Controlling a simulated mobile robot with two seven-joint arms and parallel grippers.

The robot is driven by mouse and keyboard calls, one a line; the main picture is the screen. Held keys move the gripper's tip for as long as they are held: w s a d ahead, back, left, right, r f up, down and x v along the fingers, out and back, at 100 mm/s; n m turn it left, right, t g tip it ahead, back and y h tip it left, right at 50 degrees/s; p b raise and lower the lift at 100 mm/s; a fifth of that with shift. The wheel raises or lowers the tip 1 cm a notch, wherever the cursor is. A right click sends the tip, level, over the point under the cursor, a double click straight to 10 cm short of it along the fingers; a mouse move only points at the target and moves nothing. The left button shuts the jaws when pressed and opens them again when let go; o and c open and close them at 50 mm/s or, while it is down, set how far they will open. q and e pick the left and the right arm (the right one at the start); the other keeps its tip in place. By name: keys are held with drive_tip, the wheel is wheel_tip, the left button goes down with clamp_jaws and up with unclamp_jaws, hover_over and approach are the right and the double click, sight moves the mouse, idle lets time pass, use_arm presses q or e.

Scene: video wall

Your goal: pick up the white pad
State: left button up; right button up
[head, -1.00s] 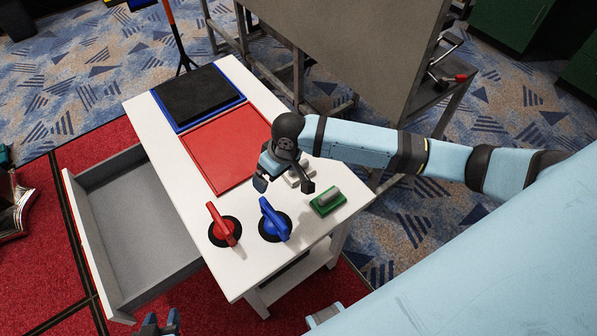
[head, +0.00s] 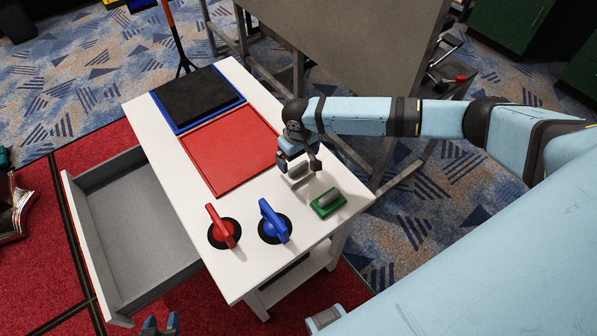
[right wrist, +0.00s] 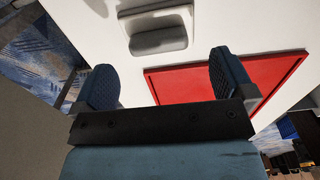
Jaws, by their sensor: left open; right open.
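The white pad (head: 300,173) lies on the white table top, beside a green pad and near the corner of the red panel. In the right wrist view the pad (right wrist: 158,32) shows at the top with a rounded grey handle on it. My right gripper (head: 298,163) is just above the pad and partly covers it in the head view. In the right wrist view its two blue fingers (right wrist: 163,78) are wide apart with nothing between them, and the pad is beyond them. My left gripper (head: 161,325) is open at the bottom edge, below the table.
The green pad (head: 328,204) with a grey handle is close by. A red knob (head: 221,227) and a blue knob (head: 273,222) stand on the table front. The red panel (head: 230,148) and black-and-blue tray (head: 197,96) lie behind. An open drawer (head: 130,225) sticks out left.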

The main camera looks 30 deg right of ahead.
sight(299, 166)
drive_tip(key=shift+d+f, duration=0.1)
drive_tip(key=shift+f, duration=2.65)
drive_tip(key=c, duration=0.9)
drive_tip(key=shift+c, duration=0.2)
drive_tip(key=shift+r, duration=0.1)
wheel_tip(299, 166, up, 20)
